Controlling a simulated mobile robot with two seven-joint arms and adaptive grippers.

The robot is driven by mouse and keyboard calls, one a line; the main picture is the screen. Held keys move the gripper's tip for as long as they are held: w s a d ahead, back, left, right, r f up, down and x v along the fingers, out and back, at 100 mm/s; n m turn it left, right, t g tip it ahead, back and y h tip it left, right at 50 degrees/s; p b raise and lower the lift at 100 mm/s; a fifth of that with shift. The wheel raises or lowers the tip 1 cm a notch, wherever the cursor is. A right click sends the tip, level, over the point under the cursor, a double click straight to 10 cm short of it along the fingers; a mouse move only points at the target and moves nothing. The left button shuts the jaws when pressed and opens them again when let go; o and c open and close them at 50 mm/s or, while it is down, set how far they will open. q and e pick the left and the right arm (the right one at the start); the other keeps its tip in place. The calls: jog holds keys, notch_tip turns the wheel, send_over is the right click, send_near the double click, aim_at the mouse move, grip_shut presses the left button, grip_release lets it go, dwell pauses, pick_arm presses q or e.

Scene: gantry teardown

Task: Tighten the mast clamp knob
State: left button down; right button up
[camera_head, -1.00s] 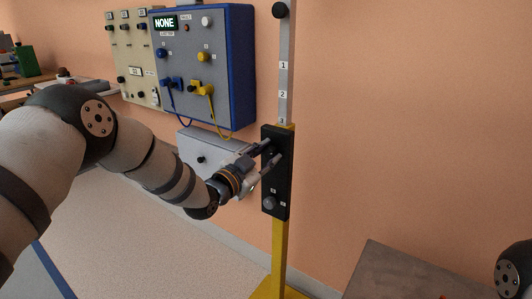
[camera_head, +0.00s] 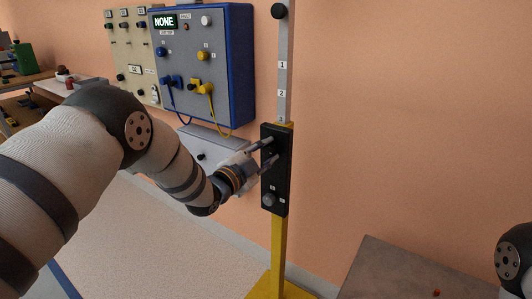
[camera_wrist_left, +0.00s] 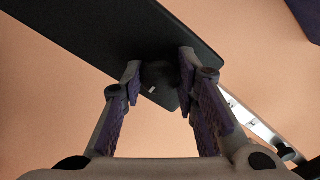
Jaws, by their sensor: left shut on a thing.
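The mast (camera_head: 285,75) is a grey bar marked with numbers, standing in a yellow post (camera_head: 278,240). A black clamp block (camera_head: 281,180) sits at the top of the post. My left gripper (camera_head: 268,150) reaches its upper part from the left. In the left wrist view my left gripper (camera_wrist_left: 160,85) is shut on a dark knob, the mast clamp knob (camera_wrist_left: 158,77), with one finger on each side. The knob is mostly hidden by the fingers in the head view. A grey knob (camera_head: 269,199) shows lower on the block. My right gripper is not in view.
A blue-framed panel (camera_head: 230,105) with plugs and cables hangs left of the mast, beside a beige panel (camera_head: 127,60). A pale box (camera_head: 205,140) is below them. A grey table (camera_head: 385,275) stands at lower right. The wall right of the mast is clear.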

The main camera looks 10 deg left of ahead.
pick_arm(q)
jog(key=c, duration=1.2)
grip_release()
jog(key=shift+c, duration=0.2)
jog(key=v, duration=1.2)
jog(key=shift+a+f, duration=0.1)
